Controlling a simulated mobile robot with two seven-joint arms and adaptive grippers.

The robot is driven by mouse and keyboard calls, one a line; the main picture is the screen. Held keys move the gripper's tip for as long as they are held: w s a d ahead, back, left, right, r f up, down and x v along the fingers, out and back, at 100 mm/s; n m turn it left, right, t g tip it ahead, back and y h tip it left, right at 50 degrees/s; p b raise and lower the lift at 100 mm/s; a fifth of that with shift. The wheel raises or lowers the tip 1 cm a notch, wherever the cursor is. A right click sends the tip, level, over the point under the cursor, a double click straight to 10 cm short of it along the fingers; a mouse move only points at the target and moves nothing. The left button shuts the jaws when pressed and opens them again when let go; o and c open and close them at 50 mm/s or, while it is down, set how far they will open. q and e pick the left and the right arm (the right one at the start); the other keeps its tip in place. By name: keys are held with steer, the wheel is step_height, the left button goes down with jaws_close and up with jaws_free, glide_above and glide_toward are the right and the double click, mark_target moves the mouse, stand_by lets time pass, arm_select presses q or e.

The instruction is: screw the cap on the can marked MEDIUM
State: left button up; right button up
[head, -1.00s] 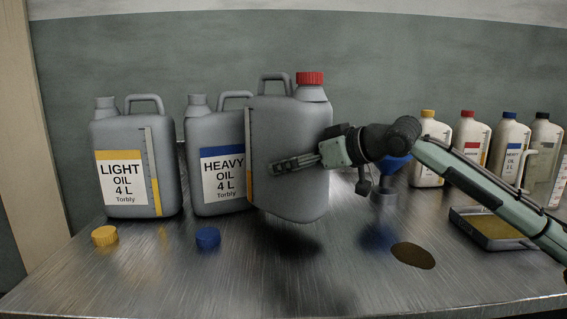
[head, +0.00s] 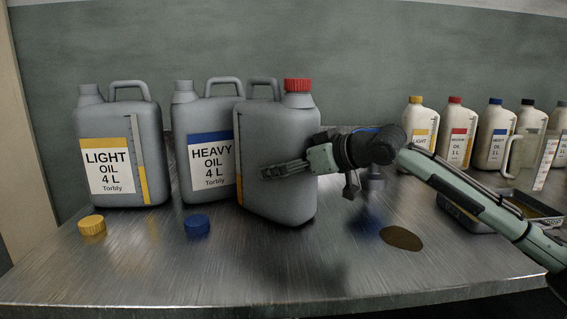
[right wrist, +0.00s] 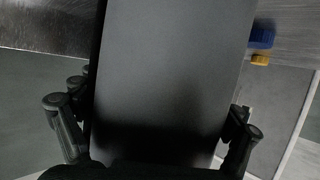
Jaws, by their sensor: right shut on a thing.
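A grey can (head: 272,130) with a red cap (head: 298,85) on its neck stands in front of the others in the head view, upright with a slight tilt. Its face with any label is turned out of sight, so its marking is not readable. My right gripper (head: 285,170) is shut on this can from its right side, one finger across the front. In the right wrist view the can's grey wall (right wrist: 170,75) fills the space between the fingers (right wrist: 155,130). The can's bottom is at or just above the table; I cannot tell which. My left gripper is out of view.
The LIGHT OIL can (head: 150,150) and HEAVY OIL can (head: 205,125) stand capless at left. A yellow cap (head: 92,225) and blue cap (head: 197,225) lie before them. Small bottles (head: 455,135) and a tray (head: 530,208) are at right. A brown oil puddle (head: 401,238) lies mid-right.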

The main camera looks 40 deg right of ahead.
steer(key=shift+r, duration=0.3)
steer(key=o, duration=2)
steer(key=shift+f, duration=0.35)
steer(key=shift+c, duration=0.2)
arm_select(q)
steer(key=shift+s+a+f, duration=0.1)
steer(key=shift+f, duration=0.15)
arm_select(e)
steer(key=shift+o, duration=0.6)
steer(key=shift+r, duration=0.15)
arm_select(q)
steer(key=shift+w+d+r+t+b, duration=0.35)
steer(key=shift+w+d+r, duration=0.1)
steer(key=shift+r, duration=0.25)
arm_select(e)
steer(key=v, duration=1.2)
